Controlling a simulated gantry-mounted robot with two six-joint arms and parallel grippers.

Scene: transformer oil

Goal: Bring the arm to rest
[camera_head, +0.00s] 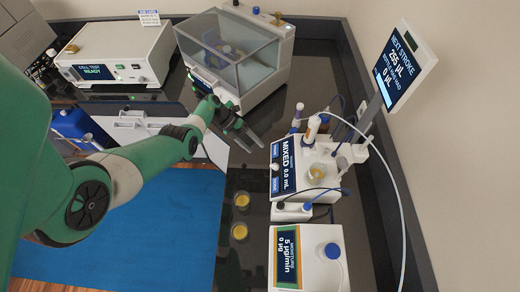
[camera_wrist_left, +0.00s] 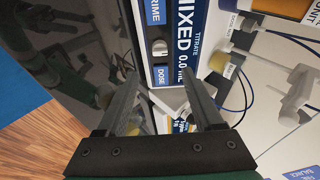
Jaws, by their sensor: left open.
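My left arm reaches in from the left in the head view. My left gripper (camera_head: 250,147) is over the dark bench, in front of the clear-lidded box (camera_head: 236,55). Its fingers are apart with nothing between them. In the left wrist view my left gripper (camera_wrist_left: 158,74) shows open and empty, and the titrator panel (camera_wrist_left: 182,40) reading "MIXED 0.0 mL" lies beyond its tips. The titrator (camera_head: 316,172) stands to the right of the gripper in the head view, apart from it. My right gripper does not show.
Two small cups of yellow liquid (camera_head: 241,200) (camera_head: 239,232) stand on the bench. A white instrument (camera_head: 312,262) reading 5 µg/min is at the front. A display (camera_head: 398,66) reads "NEXT STROKE 255 µL". A "CELL TEST READY" unit (camera_head: 118,52) is back left. Tubes hang at right.

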